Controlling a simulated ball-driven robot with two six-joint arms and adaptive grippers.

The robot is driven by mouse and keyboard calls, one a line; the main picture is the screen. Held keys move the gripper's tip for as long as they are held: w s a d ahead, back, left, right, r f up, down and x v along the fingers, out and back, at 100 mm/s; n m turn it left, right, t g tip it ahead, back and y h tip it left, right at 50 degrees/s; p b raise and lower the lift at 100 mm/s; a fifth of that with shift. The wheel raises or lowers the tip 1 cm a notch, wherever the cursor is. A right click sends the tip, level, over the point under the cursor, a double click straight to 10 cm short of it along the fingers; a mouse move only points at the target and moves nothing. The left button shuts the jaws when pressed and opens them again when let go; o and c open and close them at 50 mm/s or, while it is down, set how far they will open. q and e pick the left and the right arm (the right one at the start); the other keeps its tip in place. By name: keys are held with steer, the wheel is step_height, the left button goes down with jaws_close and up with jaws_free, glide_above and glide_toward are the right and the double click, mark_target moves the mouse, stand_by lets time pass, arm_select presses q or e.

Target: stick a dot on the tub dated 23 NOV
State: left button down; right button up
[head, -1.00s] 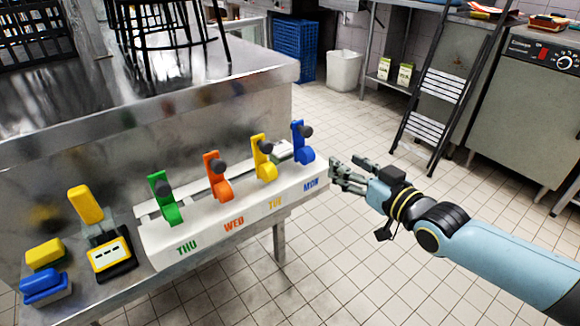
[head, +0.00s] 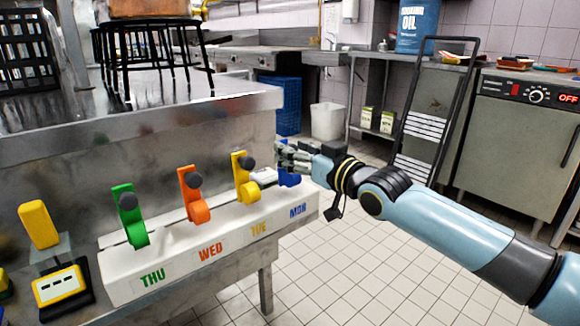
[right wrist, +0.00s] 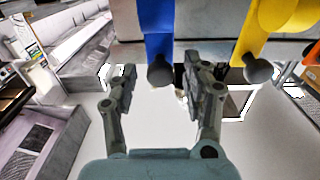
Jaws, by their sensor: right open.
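A white dot dispenser (head: 125,285) on the steel bench is marked THU, WED, TUE and MON. It carries a green lever (head: 133,232), an orange lever (head: 200,209), a yellow lever (head: 250,190) and a blue lever (head: 290,179), with dark round knobs. My right gripper (head: 280,157) is open in front of the blue MON lever and partly hides it. In the right wrist view, the open fingers (right wrist: 161,78) stand either side of the blue lever's dark knob (right wrist: 161,70); contact cannot be told. No tub or 23 NOV date is visible. My left gripper is not in view.
A black-and-yellow device (head: 60,290) with a yellow handle (head: 38,226) stands left of the dispenser.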

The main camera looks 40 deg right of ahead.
steer(key=shift+w+f, duration=0.2)
steer(key=shift+w, duration=0.3)
steer(key=shift+w+r+b, duration=0.25)
steer(key=shift+w+b, duration=0.05)
steer(key=shift+b, duration=0.1)
steer(key=shift+c, duration=0.2)
steer(key=shift+a, duration=0.1)
jaws_close()
